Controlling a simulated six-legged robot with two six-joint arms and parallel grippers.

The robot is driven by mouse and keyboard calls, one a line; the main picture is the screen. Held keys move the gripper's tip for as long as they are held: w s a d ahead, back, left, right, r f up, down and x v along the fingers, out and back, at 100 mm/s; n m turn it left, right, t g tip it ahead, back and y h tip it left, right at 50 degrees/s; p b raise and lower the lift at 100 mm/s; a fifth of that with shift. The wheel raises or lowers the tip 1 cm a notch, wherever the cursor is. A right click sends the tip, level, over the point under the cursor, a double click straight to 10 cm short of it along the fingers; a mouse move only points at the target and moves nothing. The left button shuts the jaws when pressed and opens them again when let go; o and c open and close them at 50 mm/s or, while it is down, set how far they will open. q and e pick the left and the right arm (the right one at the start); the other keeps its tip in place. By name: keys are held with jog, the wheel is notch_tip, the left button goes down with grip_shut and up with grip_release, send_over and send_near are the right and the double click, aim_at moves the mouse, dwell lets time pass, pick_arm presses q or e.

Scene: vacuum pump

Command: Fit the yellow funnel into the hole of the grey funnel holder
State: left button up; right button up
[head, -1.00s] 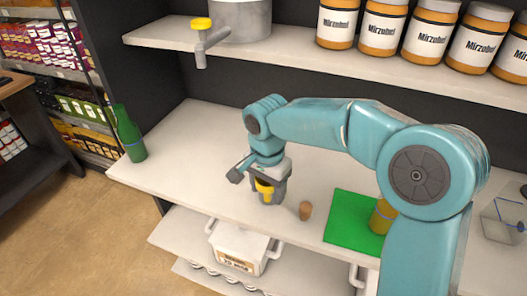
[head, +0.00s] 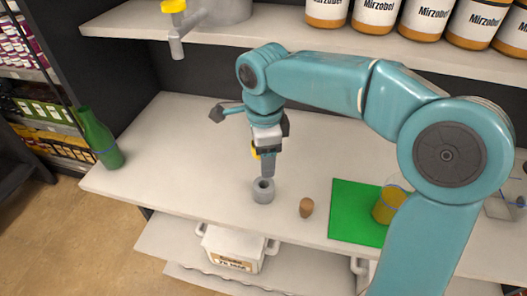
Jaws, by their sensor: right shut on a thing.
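The grey funnel holder (head: 263,195) is a short cylinder standing upright on the white counter, with its round hole facing up. My right gripper (head: 268,168) is above and just behind the holder in the picture, with its fingers pointing down. It is shut on the yellow funnel (head: 256,153), of which only a small yellow part shows at the left of the fingers. The gripper hides the rest of the funnel, so its tilt is not clear. A gap of contact between funnel and holder cannot be judged. My left gripper is not in view.
A brown cork (head: 306,208) stands right of the holder. A green mat (head: 352,212) with a glass of yellow liquid (head: 386,208) lies farther right. A green bottle (head: 100,140) stands at the left end. The counter (head: 190,150) between bottle and holder is clear.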

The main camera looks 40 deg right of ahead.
jog(key=shift+w+a+f+b, duration=0.15)
jog(key=shift+f+b, duration=0.25)
jog(key=shift+f, duration=0.05)
jog(key=shift+f+b, duration=0.55)
jog(key=shift+f, duration=0.15)
jog(key=shift+f+b, duration=0.6)
jog(key=shift+f, duration=0.1)
jog(key=shift+f+b, duration=0.45)
jog(key=shift+f, duration=0.2)
jog(key=shift+f+b, duration=0.35)
jog(key=shift+f, duration=0.15)
